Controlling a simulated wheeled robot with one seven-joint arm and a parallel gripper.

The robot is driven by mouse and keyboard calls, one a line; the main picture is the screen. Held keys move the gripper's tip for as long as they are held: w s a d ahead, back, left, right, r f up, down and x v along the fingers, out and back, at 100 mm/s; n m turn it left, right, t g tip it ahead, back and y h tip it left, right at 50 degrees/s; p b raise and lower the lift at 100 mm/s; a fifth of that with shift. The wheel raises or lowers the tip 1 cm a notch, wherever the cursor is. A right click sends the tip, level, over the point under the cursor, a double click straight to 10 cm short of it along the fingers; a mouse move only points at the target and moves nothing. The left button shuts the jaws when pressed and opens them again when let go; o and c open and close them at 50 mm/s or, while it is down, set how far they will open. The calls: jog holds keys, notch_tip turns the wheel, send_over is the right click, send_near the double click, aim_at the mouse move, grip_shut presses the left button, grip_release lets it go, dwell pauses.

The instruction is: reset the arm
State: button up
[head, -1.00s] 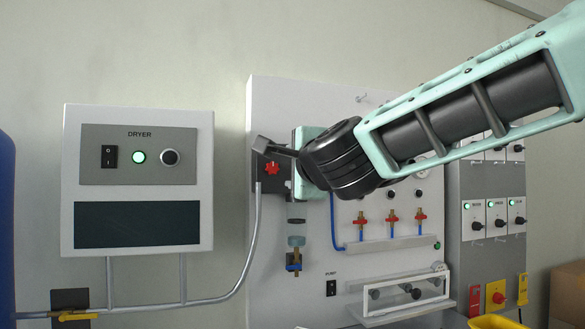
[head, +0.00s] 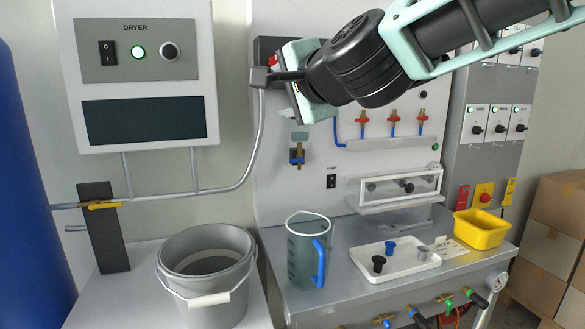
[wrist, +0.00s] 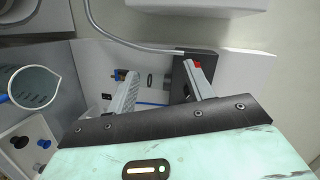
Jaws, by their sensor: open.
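My gripper (head: 262,77) is raised in front of the white wall panel (head: 345,185), at the upper middle of the head view. In the wrist view my gripper (wrist: 160,72) shows two fingers spread apart with nothing between them. A black box with a red knob (wrist: 197,64) lies close behind the right finger in that view; I cannot tell whether they touch. In the head view the red knob (head: 273,60) is partly hidden by my gripper.
A dryer box (head: 140,70) hangs at left, with a grey bucket (head: 205,265) below. A measuring jug (head: 305,255), a white tray (head: 395,262) with stoppers and a yellow bin (head: 482,230) stand on the bench. A pipe (head: 258,145) runs near my gripper.

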jog(key=s+d+f+n+g+h+p, duration=0.1)
jog(key=s+d+f+n+g+p, duration=0.15)
jog(key=s+f+n+g, duration=1.15)
jog(key=s+d+f+n+h, duration=0.3)
jog(key=s+d+f+h, duration=0.3)
jog(key=s+d+f, duration=0.7)
jog(key=s+f, duration=0.1)
jog(key=s, duration=0.3)
